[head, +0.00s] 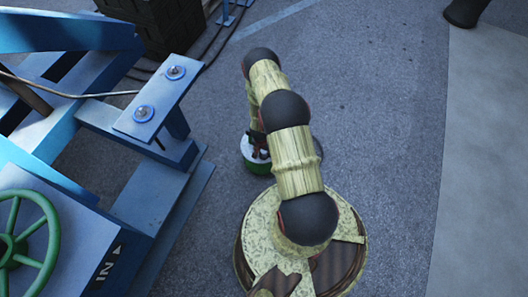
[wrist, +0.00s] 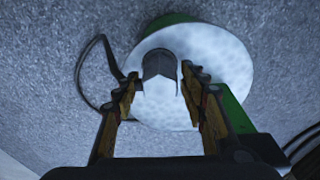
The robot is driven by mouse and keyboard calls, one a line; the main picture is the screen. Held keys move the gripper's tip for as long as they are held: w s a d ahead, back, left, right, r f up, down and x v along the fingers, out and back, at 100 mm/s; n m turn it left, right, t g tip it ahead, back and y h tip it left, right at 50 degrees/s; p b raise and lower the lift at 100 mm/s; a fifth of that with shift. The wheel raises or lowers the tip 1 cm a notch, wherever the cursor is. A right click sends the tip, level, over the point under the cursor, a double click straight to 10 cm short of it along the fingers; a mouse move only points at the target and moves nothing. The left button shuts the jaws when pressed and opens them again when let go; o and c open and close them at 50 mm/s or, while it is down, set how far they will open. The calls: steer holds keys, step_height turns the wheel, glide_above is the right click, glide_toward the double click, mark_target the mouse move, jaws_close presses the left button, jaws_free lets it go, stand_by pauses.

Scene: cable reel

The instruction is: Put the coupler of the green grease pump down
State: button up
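The green grease pump (head: 257,166) stands on the floor beyond my arm in the head view, mostly hidden by the arm. In the wrist view its round white top (wrist: 225,58) fills the middle, with green showing at its edge. A dark, short cylindrical part (wrist: 159,65) stands on the top; I cannot tell whether it is the coupler. A black hose (wrist: 82,75) loops at the left and passes behind my left finger. My gripper (wrist: 160,80) is over the pump top, its fingers apart, with white top visible between them and nothing clearly clamped.
A blue steel frame (head: 160,100) with a green handwheel (head: 28,240) takes up the left of the head view. Dark crates (head: 160,20) and cables stand behind it. A green bar (wrist: 235,112) lies beside the right finger.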

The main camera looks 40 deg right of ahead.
mark_target(263, 154)
steer(key=shift+o, duration=0.4)
step_height(263, 154, up, 12)
steer(key=a+p, duration=0.1)
steer(key=p, duration=0.4)
steer(key=shift+s+a, duration=0.35)
